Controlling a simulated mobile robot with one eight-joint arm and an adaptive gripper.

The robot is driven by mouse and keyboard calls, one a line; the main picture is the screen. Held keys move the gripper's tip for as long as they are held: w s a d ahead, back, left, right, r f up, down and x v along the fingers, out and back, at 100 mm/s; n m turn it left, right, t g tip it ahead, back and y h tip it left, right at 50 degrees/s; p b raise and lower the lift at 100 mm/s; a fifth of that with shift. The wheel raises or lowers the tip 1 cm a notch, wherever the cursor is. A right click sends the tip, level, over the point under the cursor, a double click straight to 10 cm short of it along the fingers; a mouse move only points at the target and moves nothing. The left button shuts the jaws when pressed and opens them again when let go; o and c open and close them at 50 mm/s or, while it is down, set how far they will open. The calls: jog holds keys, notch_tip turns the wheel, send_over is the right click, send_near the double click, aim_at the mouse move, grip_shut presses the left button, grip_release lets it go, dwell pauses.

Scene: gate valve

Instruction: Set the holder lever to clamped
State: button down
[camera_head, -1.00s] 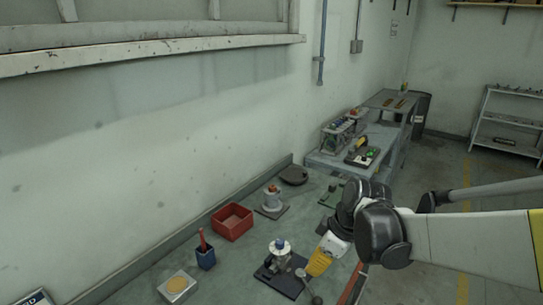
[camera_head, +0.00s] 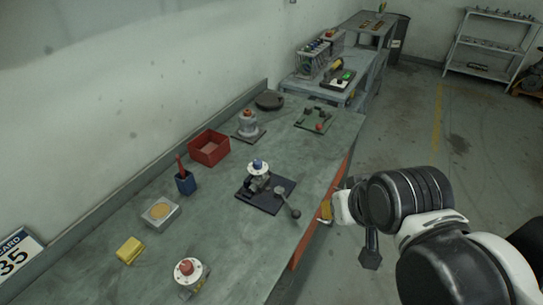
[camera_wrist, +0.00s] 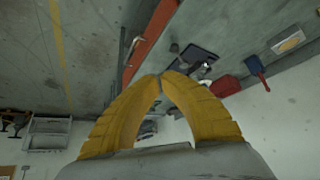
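The holder is a dark base plate (camera_head: 252,200) on the bench with a white, blue-topped valve part (camera_head: 258,166) standing in it. Its lever (camera_head: 289,203) ends in a dark ball and points towards the bench's front edge. I cannot tell from this angle whether it is clamped. My gripper (camera_head: 326,211) has yellow fingers and is to the right of the lever, near the orange front edge, apart from it. In the wrist view, the finger tips (camera_wrist: 160,76) meet with nothing visible between them. The dark base plate (camera_wrist: 199,54) shows beyond the fingers there.
Floor right of the bench is open.

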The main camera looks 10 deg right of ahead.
jog(key=n+g+y+p, duration=0.2)
jog(key=n+g+y, duration=0.3)
jog(key=n, duration=1)
send_over(287, 202)
jog(key=s+a, duration=0.2)
jog(key=s, duration=0.1)
notch_tip(287, 202, down, 8)
jog(key=h, duration=0.1)
jog(key=shift+g, duration=0.4)
jog(key=b+x, duration=0.4)
jog(key=x, duration=0.5)
jog(key=shift+s+f, duration=0.1)
jog(key=shift+f, duration=0.1)
jog(key=d, duration=0.1)
jog(key=s+d+b, duration=0.1)
jog(key=d, duration=0.1)
jog(key=shift+d, duration=0.4)
jog(key=shift+s+d+f, duration=0.1)
jog(key=shift+d, duration=0.7)
